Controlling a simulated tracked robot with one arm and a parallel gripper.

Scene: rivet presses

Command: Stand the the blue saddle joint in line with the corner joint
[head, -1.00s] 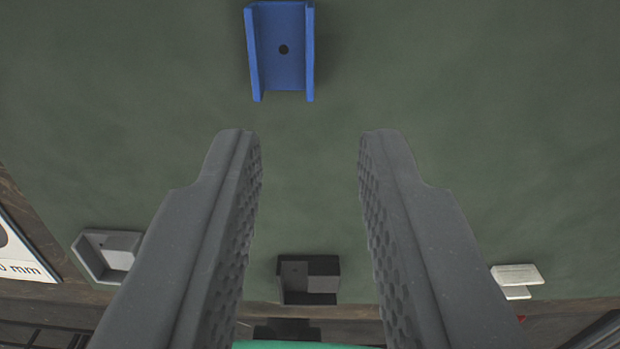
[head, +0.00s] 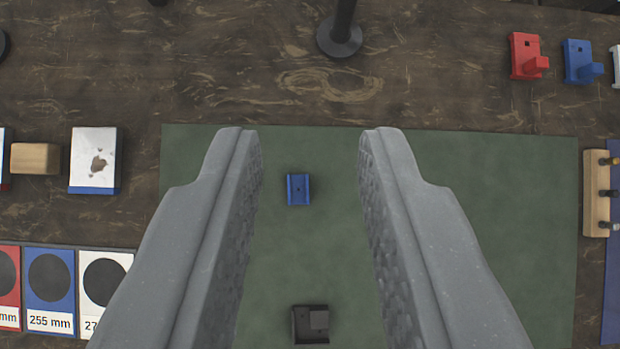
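The blue saddle joint (head: 299,189) is a small U-shaped channel with a hole in its middle. It lies on the green mat (head: 500,220), far below my gripper, and shows between the two fingers. My gripper (head: 310,140) is open and empty, its fingers wide apart. A dark joint with a raised block in one corner (head: 311,325) sits on the mat nearer the bottom of the view; I cannot tell for sure that it is the corner joint. My fingers hide parts of the mat on both sides.
A black post (head: 341,35) stands on the wooden table beyond the mat. Red (head: 526,57) and blue (head: 579,62) parts stand at the top right. A wooden block with pegs (head: 596,194) is at the right edge. Labelled cards (head: 50,290) lie at the lower left.

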